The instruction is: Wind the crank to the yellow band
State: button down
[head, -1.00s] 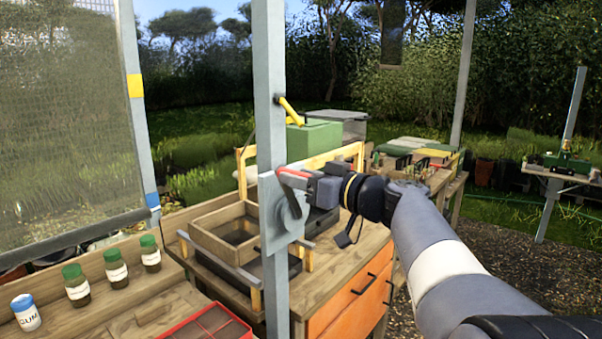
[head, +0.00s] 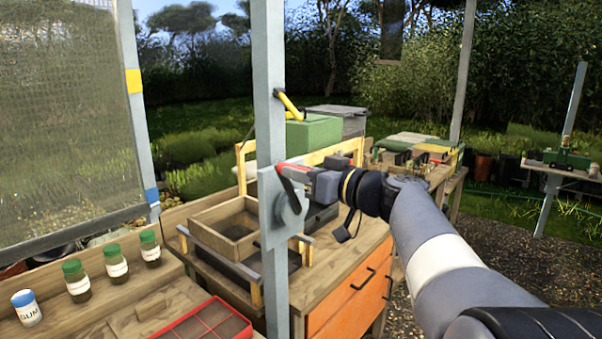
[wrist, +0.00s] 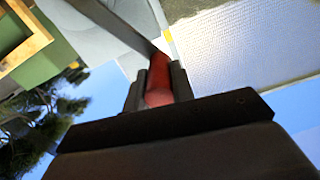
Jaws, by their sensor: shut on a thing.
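A crank is mounted on a grey plate (head: 268,208) on the near grey post.
Bottles with green lids (head: 115,262) and a red tray (head: 205,325) stand on the left bench. A wooden box (head: 238,228) and orange drawers (head: 350,297) are behind the post.

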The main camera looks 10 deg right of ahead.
jog(key=shift+s+a+f+n+b, duration=0.15)
jog(key=shift+f+n+b, duration=0.2)
jog(key=shift+b, duration=0.55)
jog(key=s+a+f+n+b, duration=0.2)
jog(key=f+n+b, duration=0.4)
jog(key=b, duration=1.2)
jog(key=s+a+f+n+b, duration=0.1)
jog(key=a+f+n+b, duration=0.2)
jog(key=b, duration=1.5)
jog(key=shift+s+a+f+n, duration=0.2)
jog(key=shift+s+f+n, duration=0.15)
jog(key=shift+f+n, duration=1.9)
jog(key=shift+f+m, duration=0.3)
jog(key=c, duration=1.5)
grip_release()
jog(key=o, duration=0.3)
jog(key=shift+r, duration=0.15)
